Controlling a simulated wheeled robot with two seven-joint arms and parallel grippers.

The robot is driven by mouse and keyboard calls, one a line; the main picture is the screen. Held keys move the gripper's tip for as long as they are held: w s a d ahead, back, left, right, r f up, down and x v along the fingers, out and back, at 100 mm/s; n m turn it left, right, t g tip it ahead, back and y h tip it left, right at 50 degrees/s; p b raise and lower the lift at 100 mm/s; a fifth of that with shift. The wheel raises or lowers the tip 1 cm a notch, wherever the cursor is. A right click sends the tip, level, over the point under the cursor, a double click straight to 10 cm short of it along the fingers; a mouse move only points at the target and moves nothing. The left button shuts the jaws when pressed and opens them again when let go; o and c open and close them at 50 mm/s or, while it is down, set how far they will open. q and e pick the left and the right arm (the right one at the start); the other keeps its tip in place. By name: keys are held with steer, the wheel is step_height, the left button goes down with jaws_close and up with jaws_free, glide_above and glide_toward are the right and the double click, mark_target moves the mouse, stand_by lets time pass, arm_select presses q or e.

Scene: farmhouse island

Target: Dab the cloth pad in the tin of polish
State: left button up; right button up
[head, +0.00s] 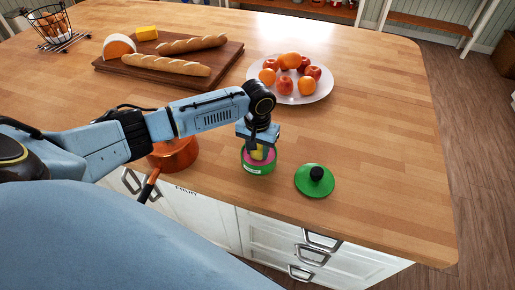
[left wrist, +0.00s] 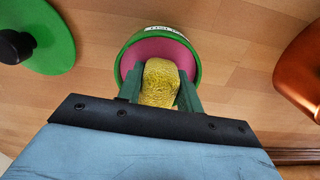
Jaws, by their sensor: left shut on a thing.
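The tin of polish (head: 258,168) is a round green tin with pink polish inside, standing near the front edge of the wooden island top. It also shows in the left wrist view (left wrist: 196,59). My left gripper (head: 259,149) points down over the tin and is shut on the yellow cloth pad (left wrist: 160,83). The pad is at the tin's mouth, against the pink in the picture. Whether it touches the polish I cannot tell. My right gripper is not in view.
A green lid with a black knob (head: 315,181) lies right of the tin. A copper pan (head: 174,155) stands to the left, partly behind my arm. A plate of fruit (head: 318,94) and a bread board (head: 224,62) are farther back. The right side of the top is clear.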

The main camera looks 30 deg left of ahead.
arm_select(q)
steer(key=shift+s+f+p, duration=0.1)
steer(key=shift+p, duration=0.4)
stand_by(1.6)
step_height(320, 180, up, 3)
steer(key=p, duration=0.3)
steer(key=shift+f, duration=0.1)
step_height(320, 180, up, 2)
steer(key=shift+p, duration=1.05)
steer(key=shift+r, duration=1.2)
